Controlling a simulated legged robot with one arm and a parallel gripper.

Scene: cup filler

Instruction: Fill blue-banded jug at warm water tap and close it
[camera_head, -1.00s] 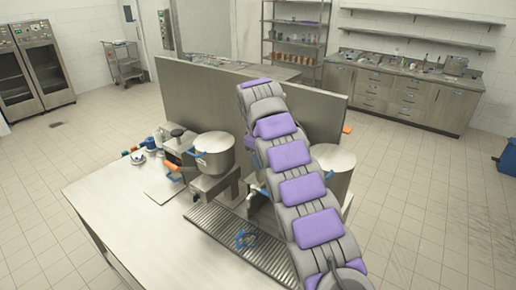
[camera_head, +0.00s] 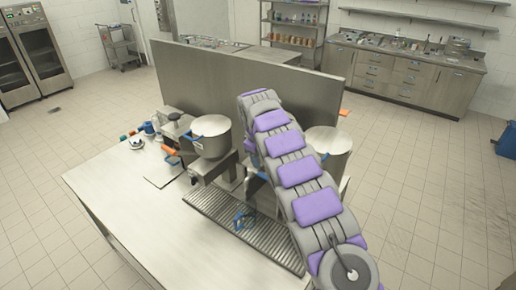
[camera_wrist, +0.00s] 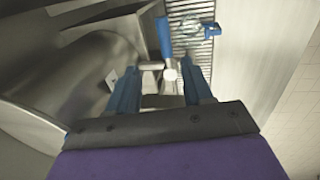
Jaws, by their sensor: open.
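My gripper (camera_wrist: 160,88) is open in the wrist view, its two blue fingers on either side of a metal tap with a blue lever (camera_wrist: 165,38). I cannot tell whether a finger touches the tap. In the head view my arm hides the gripper. The clear jug with blue parts (camera_head: 243,218) stands on the slatted drip grate (camera_head: 215,212). In the wrist view the jug (camera_wrist: 208,30) is beyond the fingers, at the upper right of the tap. Its water level is too small to tell.
A metal tank (camera_head: 210,142) stands left of my arm and another tank (camera_head: 328,145) stands right, partly behind it. A tall metal panel (camera_head: 235,85) rises behind them. Small items, including a blue container (camera_head: 149,128), stand at the table's far left. The table's front left (camera_head: 130,200) is clear.

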